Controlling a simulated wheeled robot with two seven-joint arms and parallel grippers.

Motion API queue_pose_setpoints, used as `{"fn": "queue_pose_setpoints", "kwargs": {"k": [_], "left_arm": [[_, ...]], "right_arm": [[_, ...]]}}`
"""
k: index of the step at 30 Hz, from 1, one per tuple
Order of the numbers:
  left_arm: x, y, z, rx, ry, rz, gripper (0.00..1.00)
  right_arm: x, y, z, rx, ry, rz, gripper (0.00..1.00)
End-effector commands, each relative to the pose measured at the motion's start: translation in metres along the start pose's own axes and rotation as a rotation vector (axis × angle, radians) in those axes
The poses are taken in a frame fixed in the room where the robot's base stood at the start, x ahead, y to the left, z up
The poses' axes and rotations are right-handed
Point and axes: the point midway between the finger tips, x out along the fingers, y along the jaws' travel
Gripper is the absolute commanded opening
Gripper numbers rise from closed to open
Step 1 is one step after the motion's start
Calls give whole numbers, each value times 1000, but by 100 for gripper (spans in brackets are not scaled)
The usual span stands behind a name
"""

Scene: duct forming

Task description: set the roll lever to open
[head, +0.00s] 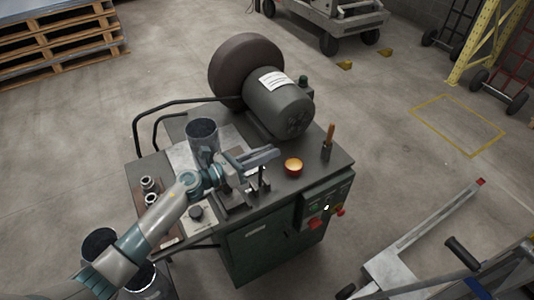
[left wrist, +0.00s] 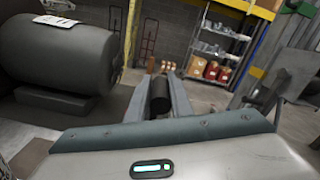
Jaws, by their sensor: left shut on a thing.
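My left gripper (head: 262,158) reaches over the middle of the green machine's (head: 245,250) top, its fingers pointing right. It is shut on a dark lever, which I take to be the roll lever (head: 263,180); its post shows below the fingers. In the left wrist view the dark round grip of the lever (left wrist: 159,95) sits between the two fingers (left wrist: 162,90). The lever's lower part is hidden there, and I cannot tell which setting it is at. My right gripper is not in view.
A large motor (head: 278,103) stands behind, and a grey duct tube (head: 202,138) stands left of the gripper. A red button (head: 315,222) is on the front panel.

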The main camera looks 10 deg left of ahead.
Motion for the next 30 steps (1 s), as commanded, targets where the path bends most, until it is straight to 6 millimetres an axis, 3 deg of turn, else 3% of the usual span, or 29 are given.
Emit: {"fn": "queue_pose_setpoints", "kwargs": {"k": [1, 3, 17, 23, 30], "left_arm": [[0, -1, -4, -4, 4, -2, 24], [0, -1, -3, -4, 4, -1, 38], [-6, 0, -2, 1, 2, 0, 38], [-26, 1, -4, 1, 3, 0, 38], [-71, 2, -7, 0, 5, 1, 38]], "right_arm": [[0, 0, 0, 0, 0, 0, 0], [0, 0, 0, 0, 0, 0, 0], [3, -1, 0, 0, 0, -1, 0], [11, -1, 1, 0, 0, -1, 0], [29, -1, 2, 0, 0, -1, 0]]}}
